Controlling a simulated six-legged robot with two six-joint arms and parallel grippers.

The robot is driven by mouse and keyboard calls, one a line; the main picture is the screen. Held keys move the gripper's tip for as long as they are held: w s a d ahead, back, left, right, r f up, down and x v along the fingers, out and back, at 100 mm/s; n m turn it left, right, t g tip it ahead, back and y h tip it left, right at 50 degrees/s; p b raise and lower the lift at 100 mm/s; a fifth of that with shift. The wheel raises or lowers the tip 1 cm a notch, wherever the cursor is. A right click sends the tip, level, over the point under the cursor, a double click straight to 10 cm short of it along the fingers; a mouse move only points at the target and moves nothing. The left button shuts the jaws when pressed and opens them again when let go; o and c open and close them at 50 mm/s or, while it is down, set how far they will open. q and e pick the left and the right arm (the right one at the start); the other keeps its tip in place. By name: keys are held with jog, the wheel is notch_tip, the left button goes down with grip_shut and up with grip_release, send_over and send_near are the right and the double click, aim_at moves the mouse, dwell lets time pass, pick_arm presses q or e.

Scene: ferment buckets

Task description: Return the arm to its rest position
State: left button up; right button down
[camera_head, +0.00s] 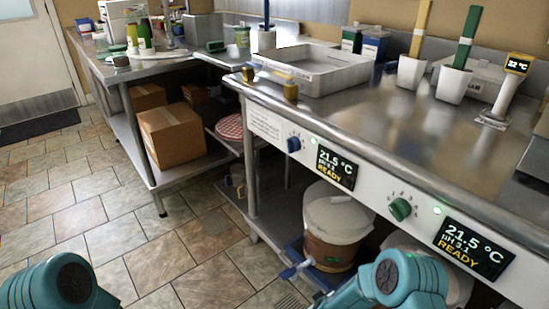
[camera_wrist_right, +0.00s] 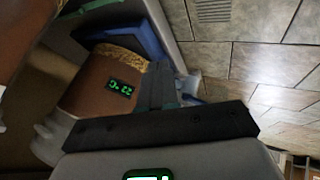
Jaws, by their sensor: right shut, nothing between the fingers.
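My right gripper (camera_wrist_right: 157,78) shows in the right wrist view as a dark crossbar with dark fingers closed together and empty. It is close to a brown-filled ferment bucket (camera_wrist_right: 88,85) with a small green-lit display; I cannot tell whether they touch. In the head view, my teal right arm comes in at the bottom, in front of the bench.
The steel bench (camera_head: 400,125) has a front panel with a blue knob (camera_head: 294,144), a green knob (camera_head: 400,209) and two displays reading 21.5 °C, READY. A steel basin (camera_head: 345,78) is on top. A cardboard box (camera_head: 172,135) sits on a lower shelf. The tiled floor (camera_head: 150,225) at left is clear.

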jog(key=s+a+r+m+g+y, duration=0.2)
jog(key=s+a+m+g+y, duration=0.15)
jog(key=s, duration=0.95)
jog(key=s+a+r+m+g+y, duration=0.2)
jog(key=s+a+m+g+y, duration=0.15)
jog(key=s, duration=1.05)
notch_tip(320, 180, up, 27)
jog(key=h+p, duration=0.1)
jog(key=p, duration=2.6)
jog(key=shift+d+m, duration=0.3)
jog(key=shift+w+d, duration=0.1)
